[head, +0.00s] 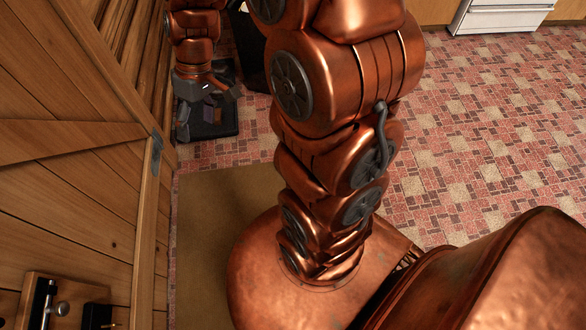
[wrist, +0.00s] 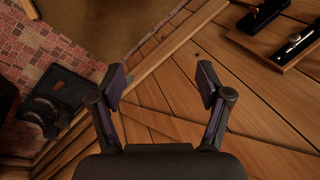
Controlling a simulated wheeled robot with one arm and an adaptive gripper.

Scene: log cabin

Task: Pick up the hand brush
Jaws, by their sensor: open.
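I cannot make out a hand brush for certain in either view. My gripper (head: 210,108) is at the upper left of the head view, beside the wooden wall and over a dark tray on the floor. In the wrist view my gripper (wrist: 161,88) has its two fingers spread wide, with nothing between them but wooden planks behind. The dark tray (wrist: 72,84) is at the left of the wrist view, away from the fingers, with dark rounded items in it that I cannot identify.
A plank door (head: 70,190) runs along the left. It carries a wooden plate (head: 28,318) with metal and black fittings. A brown mat (head: 215,215) lies on the red patterned floor (head: 480,130). A dark upright container (head: 250,50) stands near the tray. Floor to the right is clear.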

